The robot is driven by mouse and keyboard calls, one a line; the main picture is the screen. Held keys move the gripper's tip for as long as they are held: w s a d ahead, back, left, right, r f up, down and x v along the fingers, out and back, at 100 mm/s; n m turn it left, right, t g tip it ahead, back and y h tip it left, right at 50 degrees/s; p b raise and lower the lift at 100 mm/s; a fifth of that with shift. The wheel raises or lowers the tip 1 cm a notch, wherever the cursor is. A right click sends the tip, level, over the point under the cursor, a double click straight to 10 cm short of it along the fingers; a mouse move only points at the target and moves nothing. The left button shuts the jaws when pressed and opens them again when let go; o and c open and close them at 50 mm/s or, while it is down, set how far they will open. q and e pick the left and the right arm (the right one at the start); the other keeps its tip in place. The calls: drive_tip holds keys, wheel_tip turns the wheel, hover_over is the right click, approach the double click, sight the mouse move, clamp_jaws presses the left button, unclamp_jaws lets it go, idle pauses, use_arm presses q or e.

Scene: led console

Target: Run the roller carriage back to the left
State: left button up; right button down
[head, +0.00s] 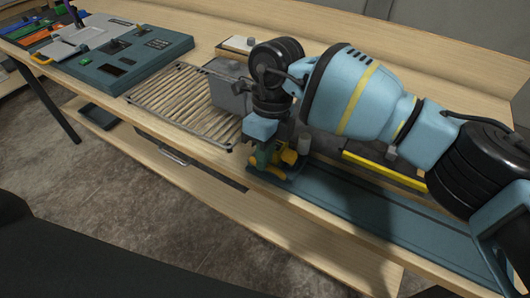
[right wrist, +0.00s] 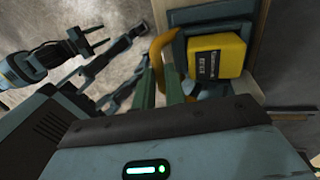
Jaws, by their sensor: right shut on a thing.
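The roller carriage (head: 290,157), with yellow parts and a grey knob, is at the left end of a long blue-teal rail (head: 400,225) along the bench front. In the right wrist view its yellow labelled block (right wrist: 215,58) shows close up. My right gripper (head: 262,160) reaches down at the carriage. Its green fingers (right wrist: 160,85) are shut on the carriage's curved orange-yellow handle (right wrist: 158,46). The head view partly hides this grip behind my wrist. My left gripper (right wrist: 97,42) shows only in the right wrist view, far from the carriage, its prongs apart and empty.
A slatted rack (head: 180,98) lies left of the rail, with a grey box (head: 228,94) by its right edge. A teal console (head: 125,58) stands further left. A dark tray with a yellow edge (head: 385,171) lies behind the rail. The rail right of the carriage is clear.

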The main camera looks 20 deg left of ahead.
drive_tip(key=shift+a+r, duration=0.15)
drive_tip(key=shift+r, duration=0.05)
drive_tip(key=c, duration=1.5)
unclamp_jaws()
drive_tip(key=shift+w+a+f, duration=0.1)
drive_tip(key=shift+a+f, duration=0.05)
drive_tip(key=shift+o, duration=0.2)
drive_tip(key=v, duration=0.7)
drive_tip(key=shift+r+b, duration=0.4)
drive_tip(key=shift+r, duration=0.05)
